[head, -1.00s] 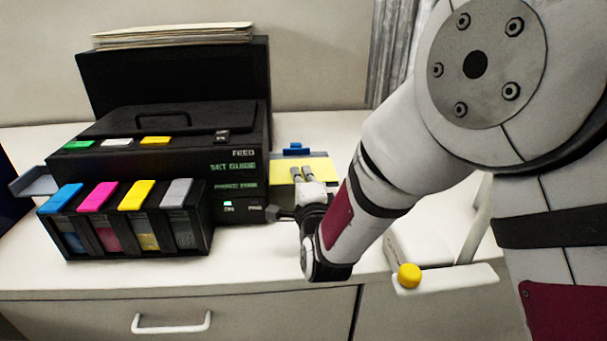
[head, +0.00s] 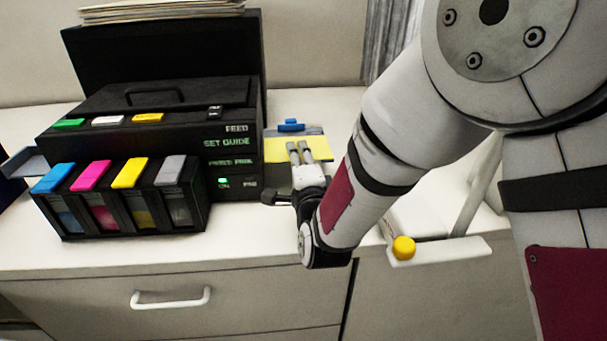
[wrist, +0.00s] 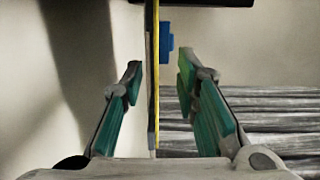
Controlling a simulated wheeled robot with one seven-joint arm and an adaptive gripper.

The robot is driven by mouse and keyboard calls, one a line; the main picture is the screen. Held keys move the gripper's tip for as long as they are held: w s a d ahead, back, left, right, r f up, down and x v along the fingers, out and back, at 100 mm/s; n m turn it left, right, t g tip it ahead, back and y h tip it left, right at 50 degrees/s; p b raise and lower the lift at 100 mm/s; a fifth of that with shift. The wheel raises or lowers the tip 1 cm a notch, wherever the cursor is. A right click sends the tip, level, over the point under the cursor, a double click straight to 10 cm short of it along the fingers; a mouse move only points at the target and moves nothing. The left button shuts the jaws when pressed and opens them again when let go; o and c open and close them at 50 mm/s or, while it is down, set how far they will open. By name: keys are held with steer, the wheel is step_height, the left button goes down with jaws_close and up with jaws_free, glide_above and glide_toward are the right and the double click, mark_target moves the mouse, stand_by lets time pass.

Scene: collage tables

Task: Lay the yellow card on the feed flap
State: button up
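The yellow card (head: 283,150) lies flat on the grey feed flap (head: 311,131) to the right of the black printer in the head view. In the wrist view the card is a thin yellow edge-on line (wrist: 157,60) between the fingers, with the flap a grey strip beside it. My gripper (head: 299,146) is at the near edge of the card. Its fingers (wrist: 159,73) are apart, one on each side of the card's line, with visible gaps. A blue guide (head: 291,125) stands at the far side of the card.
The black printer (head: 225,165) stands close to the left of my gripper, with a green light lit on its front. Ink cartridges (head: 128,175) sit before it. A yellow knob (head: 403,247) on a pale ledge is to the right. White tabletop (head: 310,102) behind the flap is clear.

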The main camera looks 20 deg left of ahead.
steer(key=v, duration=1)
steer(key=shift+a, duration=0.1)
